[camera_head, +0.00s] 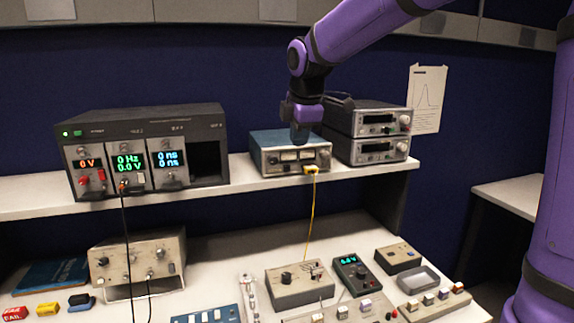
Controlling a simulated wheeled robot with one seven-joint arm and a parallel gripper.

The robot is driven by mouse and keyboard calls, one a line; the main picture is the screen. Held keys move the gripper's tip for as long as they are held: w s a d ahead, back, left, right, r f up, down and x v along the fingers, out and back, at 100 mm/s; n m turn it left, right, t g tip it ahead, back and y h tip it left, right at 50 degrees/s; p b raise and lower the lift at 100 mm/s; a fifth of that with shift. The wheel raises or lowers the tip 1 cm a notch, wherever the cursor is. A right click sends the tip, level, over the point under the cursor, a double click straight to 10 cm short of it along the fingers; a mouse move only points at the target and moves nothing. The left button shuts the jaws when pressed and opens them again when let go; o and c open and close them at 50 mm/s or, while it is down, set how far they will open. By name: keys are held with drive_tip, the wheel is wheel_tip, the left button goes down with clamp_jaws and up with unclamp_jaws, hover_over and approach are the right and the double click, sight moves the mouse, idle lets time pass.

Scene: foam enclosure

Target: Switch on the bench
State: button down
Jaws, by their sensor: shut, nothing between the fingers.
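My gripper (299,137) points down with its fingers together, at the top front of a blue instrument box (262,146) on the shelf; I cannot tell whether it touches the box. It covers part of that box's top. A dark rack unit (150,115) stands at the left of the shelf. It has a lit green light at its upper left and lit orange, green and blue displays. Two stacked grey instruments (376,153) stand right of the blue box, their display windows dark. A beige instrument (137,257) with knobs stands on the lower bench.
A yellow cable (311,215) hangs from the blue box to the bench, and a black cable hangs from the rack unit. The bench holds a grey knob box (299,284), a meter (351,274) with a lit display, a grey tray (418,281) and small parts.

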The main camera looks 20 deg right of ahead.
drive_tip(key=shift+s+f, duration=0.1)
drive_tip(key=shift+f, duration=0.1)
idle(0.4)
approach(288, 178)
wheel_tip(288, 178, down, 5)
drive_tip(key=s, duration=0.3)
drive_tip(key=w, duration=0.3)
drive_tip(key=shift+w+f, duration=0.25)
drive_tip(key=shift+w, duration=0.5)
drive_tip(key=shift+w+f, duration=0.15)
drive_tip(key=shift+w, duration=0.05)
drive_tip(key=shift+r, duration=0.25)
